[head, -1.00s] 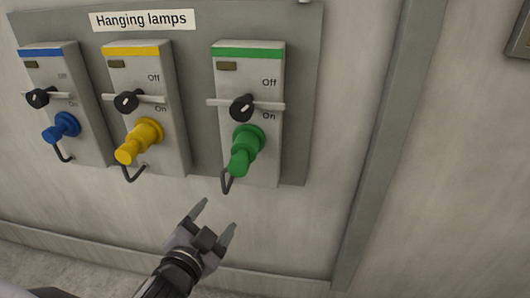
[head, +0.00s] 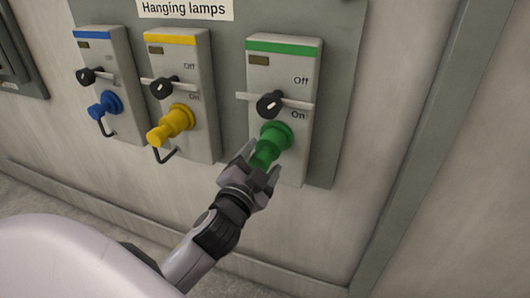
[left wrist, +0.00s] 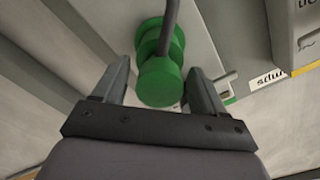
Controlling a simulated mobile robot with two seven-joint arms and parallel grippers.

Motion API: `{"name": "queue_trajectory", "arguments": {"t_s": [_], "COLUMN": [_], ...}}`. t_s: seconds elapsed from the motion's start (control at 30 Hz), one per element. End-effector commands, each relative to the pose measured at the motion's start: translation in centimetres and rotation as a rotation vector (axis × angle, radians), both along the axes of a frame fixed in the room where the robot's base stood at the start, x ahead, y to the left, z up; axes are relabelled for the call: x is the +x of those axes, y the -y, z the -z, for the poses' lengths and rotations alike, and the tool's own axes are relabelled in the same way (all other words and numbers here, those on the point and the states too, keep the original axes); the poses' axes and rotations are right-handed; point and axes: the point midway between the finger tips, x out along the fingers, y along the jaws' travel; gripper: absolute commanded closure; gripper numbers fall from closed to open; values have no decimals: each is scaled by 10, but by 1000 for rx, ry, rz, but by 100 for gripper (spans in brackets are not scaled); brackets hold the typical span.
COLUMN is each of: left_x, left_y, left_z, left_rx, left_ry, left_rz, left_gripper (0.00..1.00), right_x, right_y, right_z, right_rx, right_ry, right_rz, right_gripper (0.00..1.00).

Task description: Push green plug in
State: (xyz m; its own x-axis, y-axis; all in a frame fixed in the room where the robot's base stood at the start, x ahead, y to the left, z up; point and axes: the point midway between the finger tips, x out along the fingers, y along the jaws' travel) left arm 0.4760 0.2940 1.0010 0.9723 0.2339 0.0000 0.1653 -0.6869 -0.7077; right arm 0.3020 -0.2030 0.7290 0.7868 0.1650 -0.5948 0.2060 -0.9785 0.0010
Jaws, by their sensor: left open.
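The green plug (head: 272,143) sticks out of the green-striped box (head: 283,70) on the wall panel. My left gripper (head: 260,165) is at the plug's outer end, with its open fingers on either side of it. In the left wrist view the green plug (left wrist: 160,80) lies between the two fingertips of the left gripper (left wrist: 160,90), with a gap visible on the left side. A dark cable or loop crosses the plug there. The black knob (head: 270,104) above the plug sits between the Off and On labels. My right gripper is not in view.
A yellow plug (head: 173,122) and a blue plug (head: 106,104) sit in neighbouring boxes to the left, each with its own black knob. A "Hanging lamps" label (head: 184,9) is above. The wall right of the panel is clear.

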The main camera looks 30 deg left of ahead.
Motion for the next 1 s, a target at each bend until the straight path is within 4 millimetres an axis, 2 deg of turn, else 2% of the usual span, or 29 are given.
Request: {"name": "queue_trajectory", "arguments": {"t_s": [0.2, 0.53, 0.7, 0.73, 1.0], "left_x": [19, 21, 21, 21, 28], "left_y": [-4, -5, -5, -5, 1], "left_z": [0, 1, 1, 1, 2], "left_rx": [0, -1, -1, -1, -3], "left_ry": [0, -1, -1, -1, 0], "left_rz": [1, 1, 1, 1, -1], "left_gripper": [28, 28, 84, 92, 92], "right_x": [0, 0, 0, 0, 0], "right_y": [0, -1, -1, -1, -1], "right_z": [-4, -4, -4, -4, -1], "right_rx": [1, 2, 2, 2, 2], "right_ry": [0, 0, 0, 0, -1], "right_rz": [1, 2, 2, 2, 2], "right_gripper": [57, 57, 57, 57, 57]}}
